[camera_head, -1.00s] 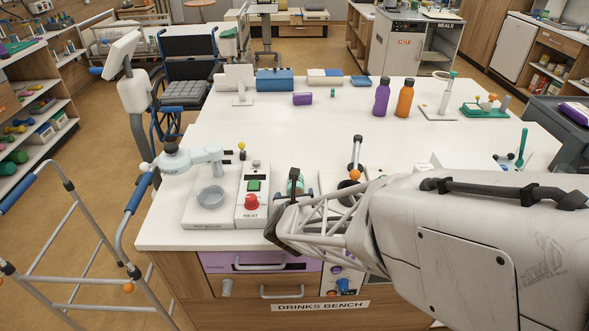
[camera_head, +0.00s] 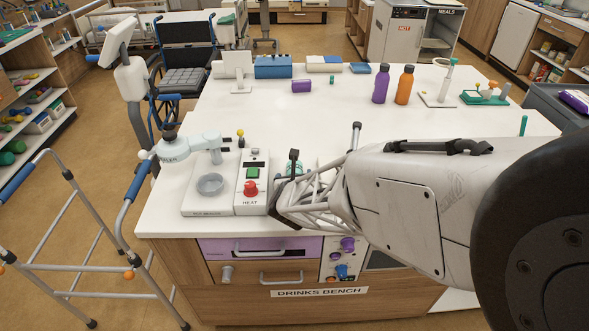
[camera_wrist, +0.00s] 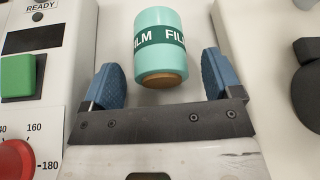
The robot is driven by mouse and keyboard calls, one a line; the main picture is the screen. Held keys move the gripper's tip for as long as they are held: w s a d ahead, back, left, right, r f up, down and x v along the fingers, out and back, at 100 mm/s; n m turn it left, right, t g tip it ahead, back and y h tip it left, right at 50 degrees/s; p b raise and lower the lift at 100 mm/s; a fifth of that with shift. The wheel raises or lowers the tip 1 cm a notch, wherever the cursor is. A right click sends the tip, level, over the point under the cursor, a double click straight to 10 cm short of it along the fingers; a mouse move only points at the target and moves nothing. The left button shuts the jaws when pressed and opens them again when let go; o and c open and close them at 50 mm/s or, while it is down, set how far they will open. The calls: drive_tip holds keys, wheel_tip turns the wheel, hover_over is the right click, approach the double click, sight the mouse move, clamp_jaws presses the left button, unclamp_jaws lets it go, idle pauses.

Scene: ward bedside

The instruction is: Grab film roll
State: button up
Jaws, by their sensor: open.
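The film roll (camera_wrist: 160,48) is a mint-green cylinder with a dark green band lettered "FILM" and a brown core end, in the wrist view. It lies on the white bench top (camera_head: 330,118). My gripper (camera_wrist: 160,80) is open, its two blue pads apart on the left and right of the roll's near end. The pads do not visibly touch the roll, and nothing is held. In the head view my gripper's dark end (camera_head: 276,198) is over the front of the bench, right of the heat unit. A teal patch there may be the roll, mostly hidden by my arm.
The heat unit (camera_head: 252,182) with a green button and red knob stands close on the left; the red knob (camera_wrist: 14,160) is near my left finger. A white device with a black knob (camera_wrist: 308,92) is close on the right. Purple (camera_head: 381,84) and orange (camera_head: 404,86) bottles stand farther back.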

idle(0.5)
drive_tip(key=c, duration=1.1)
drive_tip(key=shift+o, duration=0.2)
drive_tip(key=shift+r, duration=0.1)
drive_tip(key=shift+r, duration=1.45)
drive_tip(key=shift+s+r, duration=0.2)
drive_tip(key=shift+r, duration=0.1)
drive_tip(key=s+d, duration=0.1)
drive_tip(key=s, duration=0.4)
drive_tip(key=s+d+r, duration=0.1)
drive_tip(key=s, duration=0.4)
drive_tip(key=s+d, duration=0.1)
drive_tip(key=s, duration=0.4)
drive_tip(key=shift+s+d+r, duration=0.1)
drive_tip(key=shift+d+r, duration=0.05)
drive_tip(key=shift+d, duration=0.25)
